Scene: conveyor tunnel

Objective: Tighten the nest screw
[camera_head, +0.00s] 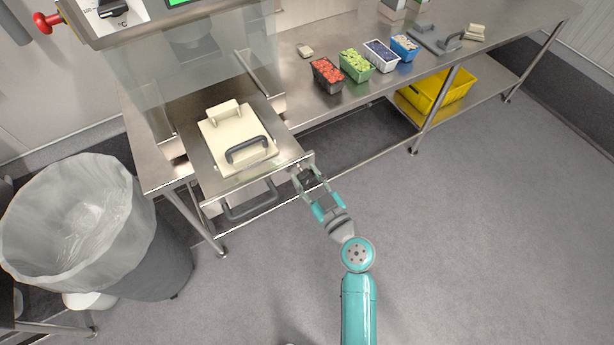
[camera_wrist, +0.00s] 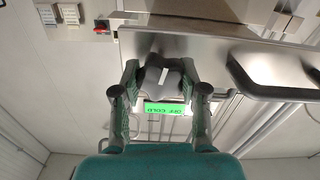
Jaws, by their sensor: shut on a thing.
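The nest screw (camera_wrist: 160,80) is a dark lobed knob with a white line on its face, in the middle of the wrist view. My gripper (camera_wrist: 161,74) has a finger on each side of it and is shut on it. In the head view my gripper (camera_head: 309,178) is at the front right corner of the metal nest plate (camera_head: 200,175), and the knob is mostly hidden there by the fingers. A cream block (camera_head: 232,130) with a dark handle sits on the plate.
A grey drawer handle (camera_head: 250,203) is left of my gripper. A lined bin (camera_head: 90,225) stands at the left. Small food tubs (camera_head: 355,65) stand on the steel bench, with a yellow crate (camera_head: 435,92) below. The floor (camera_head: 470,220) at the right is clear.

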